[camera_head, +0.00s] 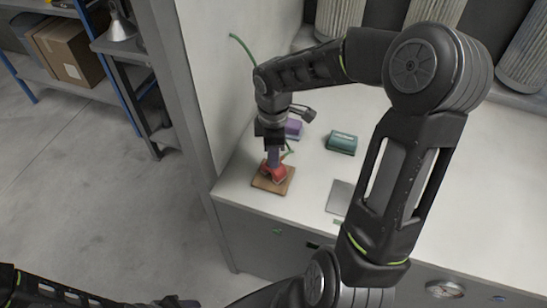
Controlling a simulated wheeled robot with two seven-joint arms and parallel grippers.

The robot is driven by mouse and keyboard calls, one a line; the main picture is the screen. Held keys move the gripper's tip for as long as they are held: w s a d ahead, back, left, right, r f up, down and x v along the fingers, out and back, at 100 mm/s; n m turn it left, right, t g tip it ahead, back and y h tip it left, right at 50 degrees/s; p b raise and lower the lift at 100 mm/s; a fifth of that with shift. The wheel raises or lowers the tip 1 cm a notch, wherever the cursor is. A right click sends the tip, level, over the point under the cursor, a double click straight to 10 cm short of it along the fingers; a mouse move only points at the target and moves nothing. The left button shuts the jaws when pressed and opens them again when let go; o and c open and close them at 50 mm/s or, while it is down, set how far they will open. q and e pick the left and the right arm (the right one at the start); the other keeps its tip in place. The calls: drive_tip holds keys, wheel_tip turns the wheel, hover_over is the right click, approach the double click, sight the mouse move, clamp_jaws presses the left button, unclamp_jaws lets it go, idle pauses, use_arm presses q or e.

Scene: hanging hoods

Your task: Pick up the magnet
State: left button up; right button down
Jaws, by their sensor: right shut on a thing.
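A small red object, which looks like the magnet (279,175), is at a brown wooden board (264,184) near the left front corner of the white worktop. My right gripper (273,160) points down and is shut on the red object from above. The fingers hide part of it. I cannot tell whether it touches the board or is just above it. My left arm shows only at the bottom left edge, with what looks like the left gripper (177,302) cut off by the frame; its fingers are not clear.
A green box (342,143) and a purple object (293,129) stand behind the board. A flat grey plate (341,197) lies to its right. A grey wall post (187,90) rises close on the left. Ribbed cylinders (525,62) line the back.

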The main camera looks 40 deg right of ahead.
wheel_tip(320, 180, up, 10)
drive_tip(key=shift+f+b, duration=0.15)
drive_tip(key=shift+b, duration=0.25)
drive_tip(key=shift+a, duration=0.15)
idle(0.4)
